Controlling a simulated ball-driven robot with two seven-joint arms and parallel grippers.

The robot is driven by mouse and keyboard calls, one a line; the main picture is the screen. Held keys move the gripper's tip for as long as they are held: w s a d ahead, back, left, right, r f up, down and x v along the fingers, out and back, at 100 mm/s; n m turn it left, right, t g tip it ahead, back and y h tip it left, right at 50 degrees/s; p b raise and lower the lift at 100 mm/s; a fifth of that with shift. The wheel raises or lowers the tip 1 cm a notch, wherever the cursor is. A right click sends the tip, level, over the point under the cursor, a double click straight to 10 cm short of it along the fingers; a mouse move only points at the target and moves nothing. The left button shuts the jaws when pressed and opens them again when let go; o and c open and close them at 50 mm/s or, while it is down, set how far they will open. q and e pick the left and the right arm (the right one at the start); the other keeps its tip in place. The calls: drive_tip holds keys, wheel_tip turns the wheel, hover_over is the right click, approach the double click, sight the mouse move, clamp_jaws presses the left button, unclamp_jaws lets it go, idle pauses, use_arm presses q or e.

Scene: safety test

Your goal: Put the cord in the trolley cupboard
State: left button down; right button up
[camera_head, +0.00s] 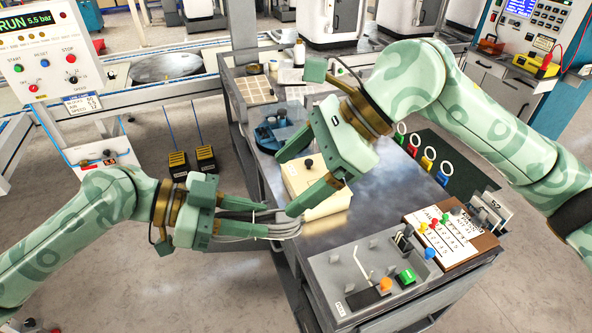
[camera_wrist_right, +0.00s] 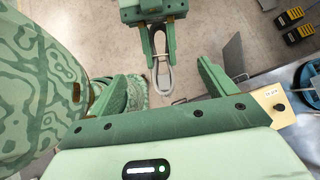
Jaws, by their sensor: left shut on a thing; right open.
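A grey coiled cord (camera_head: 262,228) is held in my left gripper (camera_head: 262,222), which is shut on it just off the left edge of the trolley. The cord's looped end reaches towards the trolley top. In the right wrist view the cord (camera_wrist_right: 162,88) hangs as a loop between the left gripper's fingers. My right gripper (camera_head: 285,182) is open above the trolley's left side, over a cream box (camera_head: 318,205) with a dark knob. The right fingers are apart and empty in the right wrist view (camera_wrist_right: 165,85).
The trolley top (camera_head: 375,205) carries a grey fixture panel (camera_head: 340,275) and a pegged board (camera_head: 455,235) at the front, and a blue round holder (camera_head: 268,138) farther back. Two black-yellow pedals (camera_head: 204,158) stand on the floor at left.

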sight(242, 219)
drive_tip(key=shift+a+f, duration=0.3)
drive_tip(key=x, duration=1.1)
drive_tip(key=shift+c, duration=0.3)
drive_tip(key=c, duration=1)
use_arm(q)
drive_tip(key=c, duration=1.1)
unclamp_jaws()
drive_tip(key=shift+c, duration=0.2)
use_arm(e)
drive_tip(key=shift+c, duration=0.4)
use_arm(q)
drive_tip(key=shift+a, duration=0.1)
